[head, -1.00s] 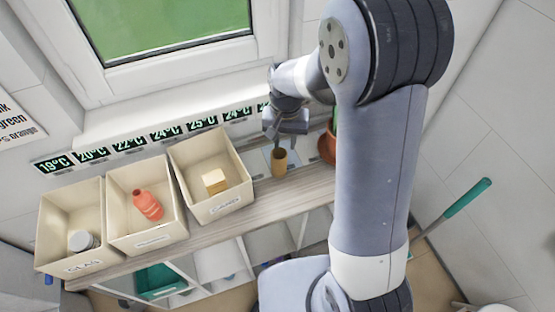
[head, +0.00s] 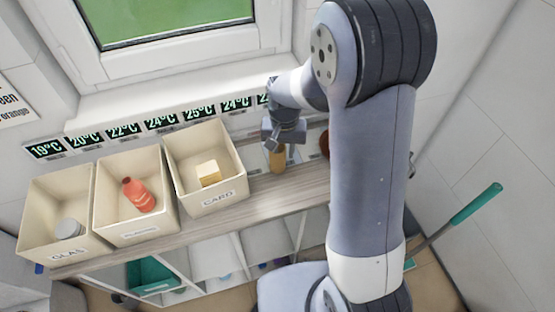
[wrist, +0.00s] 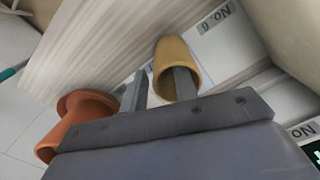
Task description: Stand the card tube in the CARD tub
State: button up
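The card tube (head: 277,160), a hollow tan-brown cylinder, stands upright on the wooden shelf right of the CARD tub. My gripper (head: 280,143) is directly over it, pointing down. In the wrist view, the tube's open top (wrist: 170,60) faces the camera. One finger of my gripper (wrist: 158,88) appears to reach into the tube's mouth, and the other is outside its wall with a visible gap. The gripper is open. The cream CARD tub (head: 193,205) holds a small yellowish box (head: 208,173).
A terracotta pot (wrist: 75,115) stands near the tube. Temperature displays line the wall behind.

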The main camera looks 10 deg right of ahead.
aim_at(285, 168)
jog(key=f, duration=0.1)
jog(key=f+b, duration=0.1)
jog(key=f, duration=0.1)
jog(key=f+b, duration=0.1)
jog(key=shift+d+f, duration=0.2)
jog(key=shift+d, duration=0.05)
jog(key=shift+r, duration=0.1)
grip_shut()
